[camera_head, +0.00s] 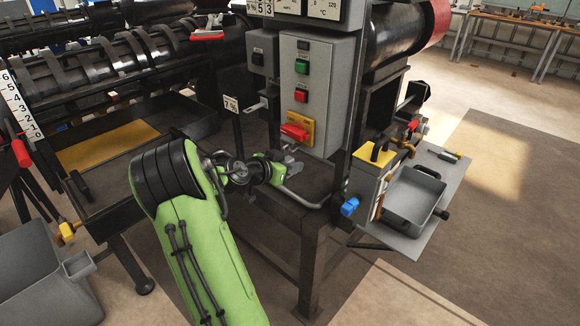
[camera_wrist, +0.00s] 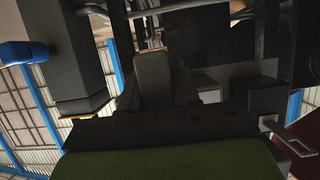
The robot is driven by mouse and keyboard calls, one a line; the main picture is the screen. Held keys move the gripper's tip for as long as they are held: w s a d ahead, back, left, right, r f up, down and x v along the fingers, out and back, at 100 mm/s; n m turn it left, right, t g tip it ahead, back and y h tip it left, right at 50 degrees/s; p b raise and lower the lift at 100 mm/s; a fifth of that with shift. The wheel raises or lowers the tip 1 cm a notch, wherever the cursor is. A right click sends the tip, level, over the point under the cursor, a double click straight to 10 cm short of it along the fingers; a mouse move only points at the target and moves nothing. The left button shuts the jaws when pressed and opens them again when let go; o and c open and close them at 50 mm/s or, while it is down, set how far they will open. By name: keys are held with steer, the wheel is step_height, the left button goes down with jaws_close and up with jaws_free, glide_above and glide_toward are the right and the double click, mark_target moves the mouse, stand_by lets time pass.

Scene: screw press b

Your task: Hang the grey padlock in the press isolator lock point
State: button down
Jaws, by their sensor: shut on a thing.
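My gripper (camera_head: 283,163) is at the end of my green arm, below and slightly left of the isolator. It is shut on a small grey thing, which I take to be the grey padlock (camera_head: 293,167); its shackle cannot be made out. The press isolator (camera_head: 296,132) is a red rotary handle on a yellow plate, low on the grey control box. Its lock point is too small to tell. The padlock appears apart from the isolator. The wrist view is dark and looks upward, with a grey block (camera_wrist: 153,75) between dark gripper parts.
The grey control box (camera_head: 318,85) has a green and a red button above the isolator. A bent grey pipe (camera_head: 300,200) runs just below my gripper. A blue knob (camera_head: 349,206) and a shelf with a grey tray (camera_head: 413,198) stand to the right.

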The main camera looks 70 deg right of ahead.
steer(key=shift+d, duration=0.1)
steer(key=shift+s+d, duration=0.35)
steer(key=shift+d, duration=0.3)
steer(key=shift+f, duration=0.1)
steer(key=shift+f+b, duration=0.65)
steer(key=shift+b, duration=0.35)
steer(key=shift+b, duration=0.3)
steer(key=c, duration=0.7)
jaws_free()
steer(key=shift+c, duration=0.2)
